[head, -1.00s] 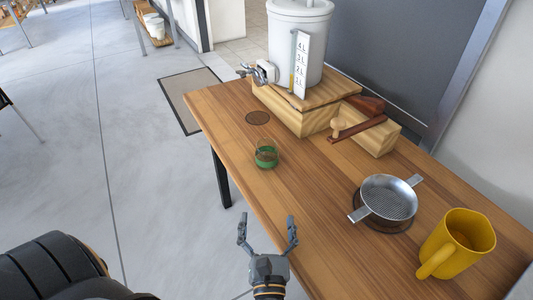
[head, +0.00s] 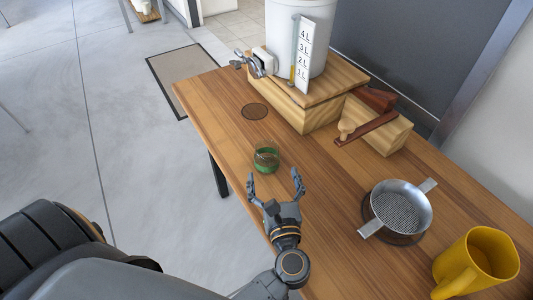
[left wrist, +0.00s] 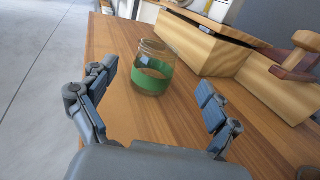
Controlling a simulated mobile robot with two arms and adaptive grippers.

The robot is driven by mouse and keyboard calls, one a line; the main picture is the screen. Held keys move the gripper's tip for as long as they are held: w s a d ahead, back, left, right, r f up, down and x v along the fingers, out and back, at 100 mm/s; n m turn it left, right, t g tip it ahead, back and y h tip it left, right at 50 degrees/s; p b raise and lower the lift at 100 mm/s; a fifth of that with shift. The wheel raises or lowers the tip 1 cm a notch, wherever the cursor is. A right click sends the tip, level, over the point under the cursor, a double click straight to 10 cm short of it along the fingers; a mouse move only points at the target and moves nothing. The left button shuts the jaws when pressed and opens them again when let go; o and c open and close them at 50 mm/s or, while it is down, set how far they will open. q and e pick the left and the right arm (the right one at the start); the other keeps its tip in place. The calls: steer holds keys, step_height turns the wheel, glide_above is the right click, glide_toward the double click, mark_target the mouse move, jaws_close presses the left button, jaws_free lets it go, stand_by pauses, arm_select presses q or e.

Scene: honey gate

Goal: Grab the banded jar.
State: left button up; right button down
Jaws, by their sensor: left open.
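The banded jar (head: 266,160) is a small clear glass jar with a green band around it. It stands upright on the wooden table, left of the middle. In the left wrist view the jar (left wrist: 153,68) stands ahead of my fingers, between them in the picture and apart from both. My left gripper (head: 275,181) is open and empty, just on the near side of the jar. Its two fingers (left wrist: 152,104) are spread wide in the left wrist view. My right gripper does not show.
A white tank (head: 297,35) with a litre scale and a tap stands on a wooden block (head: 312,112) at the back. A dark round disc (head: 255,111) lies behind the jar. A metal strainer (head: 401,207) and a yellow mug (head: 478,262) stand at the right.

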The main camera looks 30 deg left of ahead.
mark_target(269, 159)
arm_select(q)
steer(key=x, duration=0.2)
steer(key=shift+w+a+r, duration=0.1)
steer(key=shift+w+a, duration=0.1)
steer(key=shift+w, duration=0.15)
steer(key=shift+w+a+p, duration=0.4)
steer(key=shift+w, duration=0.05)
steer(key=p+x, duration=0.1)
steer(key=x, duration=0.3)
steer(key=shift+w+a+p, duration=0.1)
steer(key=shift+a+p, duration=0.1)
steer(key=shift+p, duration=0.15)
steer(key=shift+w+a, duration=0.15)
steer(key=c, duration=1.3)
steer(key=shift+c, duration=0.3)
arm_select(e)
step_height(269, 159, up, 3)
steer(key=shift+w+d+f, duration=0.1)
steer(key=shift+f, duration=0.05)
